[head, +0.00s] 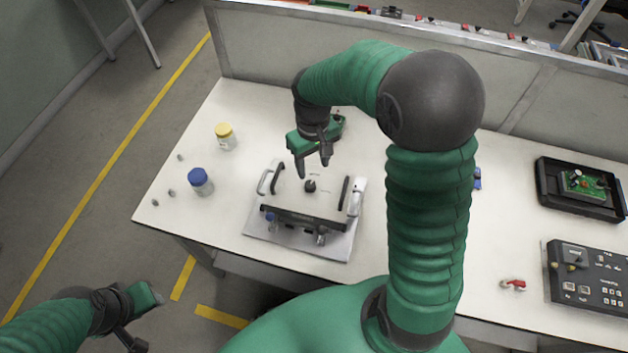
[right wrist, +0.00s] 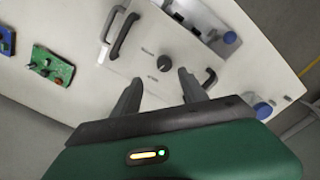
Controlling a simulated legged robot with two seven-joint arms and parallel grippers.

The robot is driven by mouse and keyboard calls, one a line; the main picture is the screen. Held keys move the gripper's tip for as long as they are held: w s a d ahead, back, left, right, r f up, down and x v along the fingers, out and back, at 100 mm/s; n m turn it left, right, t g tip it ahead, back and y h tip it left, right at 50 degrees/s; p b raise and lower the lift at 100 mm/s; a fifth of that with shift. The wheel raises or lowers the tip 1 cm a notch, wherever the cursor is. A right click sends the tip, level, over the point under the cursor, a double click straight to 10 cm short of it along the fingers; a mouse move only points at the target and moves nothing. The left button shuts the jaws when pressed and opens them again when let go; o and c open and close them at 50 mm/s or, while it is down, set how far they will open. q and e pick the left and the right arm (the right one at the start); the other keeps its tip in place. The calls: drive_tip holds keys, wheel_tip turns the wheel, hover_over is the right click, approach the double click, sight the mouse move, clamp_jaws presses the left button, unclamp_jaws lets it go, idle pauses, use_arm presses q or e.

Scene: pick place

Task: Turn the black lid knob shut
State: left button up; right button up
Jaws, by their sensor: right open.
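The black lid knob (head: 310,186) stands upright on a white lid (head: 290,190) with dark handles at its sides. In the right wrist view the knob (right wrist: 163,62) shows just beyond and between my fingertips, apart from them. My right gripper (head: 313,172) points down above the lid, a little behind the knob in the head view, open and empty; its two fingers (right wrist: 158,85) show apart in the wrist view. My left gripper (head: 142,322) is at the lower left, off the table; I cannot tell whether it is open or shut.
A blue-capped jar (head: 200,182) and a yellow-capped jar (head: 226,137) stand left of the lid. A green board in a black tray (head: 543,185) and a black panel (head: 590,278) lie at the right. A low partition (head: 270,45) runs along the back.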

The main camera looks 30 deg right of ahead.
sight(310, 184)
drive_tip(key=f, duration=0.3)
drive_tip(key=a+f, duration=0.1)
drive_tip(key=f, duration=0.2)
drive_tip(key=shift+a+f, duration=0.2)
drive_tip(key=shift+f, duration=0.2)
drive_tip(key=shift+a+f, duration=0.1)
drive_tip(key=shift+f, duration=0.2)
drive_tip(key=shift+d+f, duration=0.1)
drive_tip(key=shift+d, duration=0.45)
drive_tip(key=c, duration=0.5)
drive_tip(key=shift+a, duration=0.3)
clamp_jaws()
drive_tip(key=shift+r, duration=0.2)
drive_tip(key=n+p, duration=0.2)
drive_tip(key=shift+r+n+p, duration=0.2)
drive_tip(key=shift+n+p, duration=0.1)
drive_tip(key=shift+d+f+n+p, duration=0.1)
drive_tip(key=shift+n+p, duration=0.2)
drive_tip(key=shift+n, duration=0.3)
drive_tip(key=shift+f, duration=0.2)
use_arm(q)
drive_tip(key=r, duration=0.2)
drive_tip(key=shift+a+r, duration=0.3)
drive_tip(key=shift+a, duration=0.1)
